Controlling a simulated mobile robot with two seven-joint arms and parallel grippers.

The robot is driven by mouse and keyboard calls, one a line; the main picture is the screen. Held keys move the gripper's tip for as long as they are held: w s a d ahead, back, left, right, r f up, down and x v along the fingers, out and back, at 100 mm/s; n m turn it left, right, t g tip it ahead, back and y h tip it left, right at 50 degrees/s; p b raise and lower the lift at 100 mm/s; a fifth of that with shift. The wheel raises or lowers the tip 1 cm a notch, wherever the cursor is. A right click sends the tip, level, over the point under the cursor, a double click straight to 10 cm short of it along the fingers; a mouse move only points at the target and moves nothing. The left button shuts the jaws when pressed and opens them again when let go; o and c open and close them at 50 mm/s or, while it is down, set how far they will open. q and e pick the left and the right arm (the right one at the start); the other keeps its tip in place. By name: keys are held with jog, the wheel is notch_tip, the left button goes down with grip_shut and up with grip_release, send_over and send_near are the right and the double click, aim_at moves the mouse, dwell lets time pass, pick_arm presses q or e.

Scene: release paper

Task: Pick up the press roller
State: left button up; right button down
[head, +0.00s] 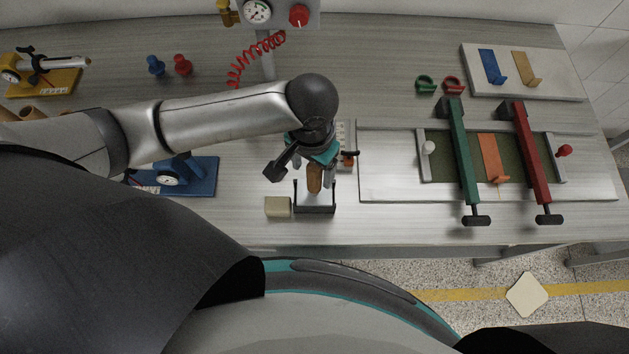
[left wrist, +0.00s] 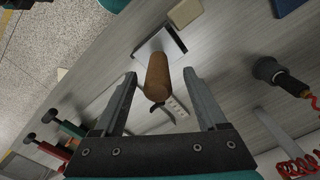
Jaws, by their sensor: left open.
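The press roller shows as a brown wooden handle (head: 314,180) at a small black-edged stand (head: 316,210) near the table's front edge. In the left wrist view the brown handle (left wrist: 157,77) points up toward the camera between my finger tips; the white-topped stand (left wrist: 160,43) lies beyond it. My left gripper (head: 313,172) is directly above the roller, pointing down. Its fingers (left wrist: 165,85) are wide open, one on each side of the handle, with gaps visible. The roller's lower part is mostly hidden. My right gripper is not in view.
A beige block (head: 278,207) sits left of the stand. A blue gauge base (head: 205,177) lies further left. A power strip (head: 343,140) is close behind the gripper. A white board with a green clamp (head: 463,150) and a red clamp (head: 530,160) fills the right.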

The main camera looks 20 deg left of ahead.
aim_at(311, 191)
pick_arm(q)
jog(key=shift+w+d+f, duration=0.15)
jog(key=shift+f, duration=2.5)
jog(key=shift+c, duration=0.3)
grip_shut()
